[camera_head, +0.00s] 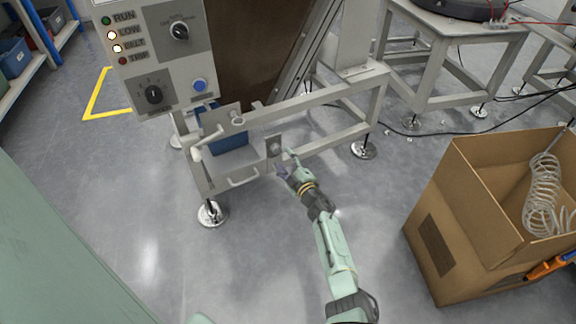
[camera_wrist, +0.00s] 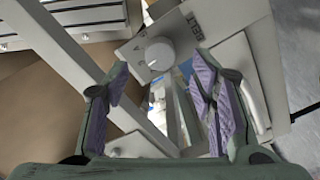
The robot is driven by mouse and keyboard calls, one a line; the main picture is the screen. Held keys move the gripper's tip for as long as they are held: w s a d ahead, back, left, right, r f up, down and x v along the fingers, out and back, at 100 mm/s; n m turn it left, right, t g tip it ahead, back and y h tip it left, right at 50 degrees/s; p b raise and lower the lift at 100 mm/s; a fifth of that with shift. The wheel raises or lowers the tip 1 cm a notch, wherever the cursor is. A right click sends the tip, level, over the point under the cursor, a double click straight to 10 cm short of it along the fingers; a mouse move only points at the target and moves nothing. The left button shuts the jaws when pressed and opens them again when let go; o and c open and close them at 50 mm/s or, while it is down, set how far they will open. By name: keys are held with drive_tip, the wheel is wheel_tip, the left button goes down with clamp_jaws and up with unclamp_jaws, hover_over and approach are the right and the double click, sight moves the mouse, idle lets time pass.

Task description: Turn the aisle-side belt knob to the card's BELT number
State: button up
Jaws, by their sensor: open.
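A round pale-grey knob (camera_wrist: 160,54) sits on a small plate with the rotated word BELT (camera_wrist: 190,55) in the wrist view. In the head view its plate (camera_head: 274,146) stands on the low front frame of the machine, and the knob is small there. My gripper (camera_head: 287,173) is close to this plate, to its lower right. In the wrist view my gripper (camera_wrist: 165,85) is open and empty, and the knob shows beyond and between its two purple-padded fingers. I see no contact. The knob's setting is unreadable. I cannot make out the card.
A control panel (camera_head: 165,60) with lamps, two black knobs and a blue button stands at upper left. A blue bin (camera_head: 230,137) sits inside the frame. A cardboard box (camera_head: 470,215) with coiled hose stands at right. Floor around my arm is clear.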

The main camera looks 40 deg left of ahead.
drive_tip(key=shift+v, duration=1.45)
